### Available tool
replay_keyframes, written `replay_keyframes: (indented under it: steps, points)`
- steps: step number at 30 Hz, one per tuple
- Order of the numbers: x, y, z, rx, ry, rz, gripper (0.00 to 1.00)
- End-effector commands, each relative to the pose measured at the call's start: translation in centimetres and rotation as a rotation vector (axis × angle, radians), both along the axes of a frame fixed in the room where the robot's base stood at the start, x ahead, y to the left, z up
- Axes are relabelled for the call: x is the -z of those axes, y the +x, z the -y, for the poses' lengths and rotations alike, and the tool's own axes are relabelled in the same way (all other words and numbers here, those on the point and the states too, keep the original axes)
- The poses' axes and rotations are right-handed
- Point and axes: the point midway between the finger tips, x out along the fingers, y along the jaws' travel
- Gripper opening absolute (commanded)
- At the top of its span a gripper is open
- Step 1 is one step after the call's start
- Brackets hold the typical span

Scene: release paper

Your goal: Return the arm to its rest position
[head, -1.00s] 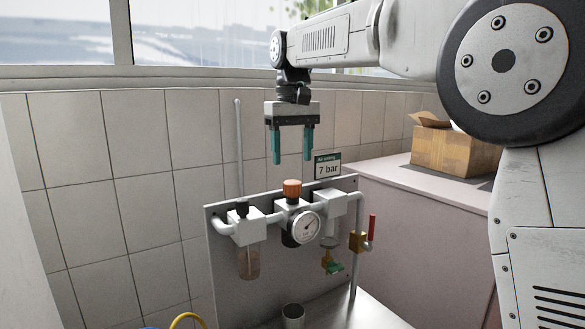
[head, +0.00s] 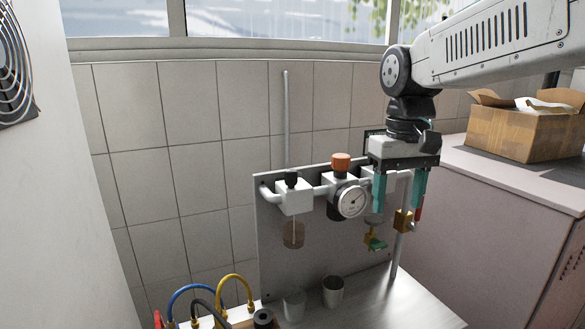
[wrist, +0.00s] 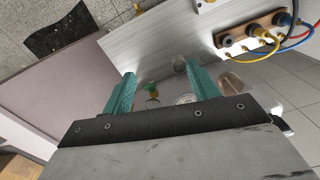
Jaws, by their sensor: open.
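My gripper (head: 400,195) hangs pointing down at the right of the head view, its two teal fingers apart with nothing between them. In the head view it stands in front of the right part of the grey panel (head: 275,235), hiding part of the fittings there. The wrist view shows the same open fingers (wrist: 160,90) above the steel worktop (wrist: 150,45). My arm reaches in from the upper right.
The panel carries an orange knob (head: 341,162), a gauge (head: 351,202), a green-handled valve (head: 375,243) and pipes. Two cups, one metal (head: 333,290), stand below. Coloured hoses (head: 235,285) are at lower left. A cardboard box (head: 525,130) sits on the right counter (head: 500,178).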

Motion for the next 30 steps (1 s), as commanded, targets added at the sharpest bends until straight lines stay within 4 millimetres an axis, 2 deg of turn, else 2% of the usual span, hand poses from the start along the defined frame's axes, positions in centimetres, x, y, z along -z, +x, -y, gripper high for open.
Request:
replay_keyframes:
  steps: [1,6,9,13,15,18,30]
  points:
    - [0.9,-2.8,1.2,0.020,0.000,0.005,0.59]
    - [4.6,-11.0,4.2,0.082,0.004,0.029,0.59]
    - [6.9,-15.4,5.6,0.117,0.005,0.047,0.59]
    - [9.2,-19.6,6.7,0.154,0.007,0.072,0.59]
    - [9.7,-21.0,7.0,0.170,0.009,0.087,0.59]
    - [9.5,-21.8,7.3,0.186,0.011,0.117,0.59]
    - [8.9,-21.9,7.6,0.199,0.013,0.141,0.59]
